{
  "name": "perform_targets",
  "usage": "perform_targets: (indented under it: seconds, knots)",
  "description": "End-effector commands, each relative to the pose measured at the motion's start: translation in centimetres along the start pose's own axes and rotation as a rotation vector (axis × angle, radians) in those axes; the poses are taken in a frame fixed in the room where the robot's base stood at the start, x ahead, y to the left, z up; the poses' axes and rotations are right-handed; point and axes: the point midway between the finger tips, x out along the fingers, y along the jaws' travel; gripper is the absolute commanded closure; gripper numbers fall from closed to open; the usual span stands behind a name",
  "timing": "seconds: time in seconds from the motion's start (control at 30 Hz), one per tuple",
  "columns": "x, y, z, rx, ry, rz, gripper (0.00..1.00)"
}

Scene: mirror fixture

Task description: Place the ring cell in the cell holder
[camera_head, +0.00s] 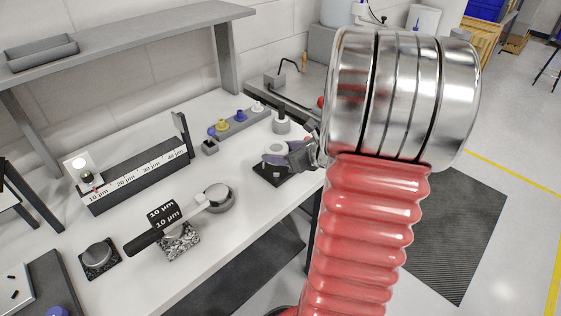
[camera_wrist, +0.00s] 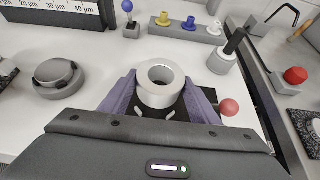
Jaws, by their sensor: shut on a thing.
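The ring cell (camera_wrist: 160,98), a pale silvery ring with an open centre, sits upright between the two purple fingers of my gripper (camera_wrist: 160,90) in the wrist view. The fingers are shut on its sides. Below it is a black square plate (camera_wrist: 152,110) with pale curved pieces showing, which may be the cell holder. In the head view, my gripper (camera_head: 276,157) is low over this black plate (camera_head: 266,178) near the bench's front edge. I cannot tell whether the ring touches the plate; the ring and fingers hide its middle.
A pink ball (camera_wrist: 229,107) is just right of the fingers. A grey holder with a black handle (camera_wrist: 233,42) stands behind right. A rack with yellow, blue and white pieces (camera_wrist: 188,30) is at the back. A grey round part (camera_wrist: 60,78) lies left, with bare white bench between.

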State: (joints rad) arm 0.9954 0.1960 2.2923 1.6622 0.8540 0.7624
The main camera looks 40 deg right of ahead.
Motion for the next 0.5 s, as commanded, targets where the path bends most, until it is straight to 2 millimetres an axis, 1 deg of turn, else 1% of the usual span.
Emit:
perform_targets:
  seconds: [0.33,0.5]
  knots:
    - [0.1,0.0,-0.1,-0.001,-0.001,0.001,0.74]
    - [0.9,0.1,-1.6,0.001,0.001,0.002,0.74]
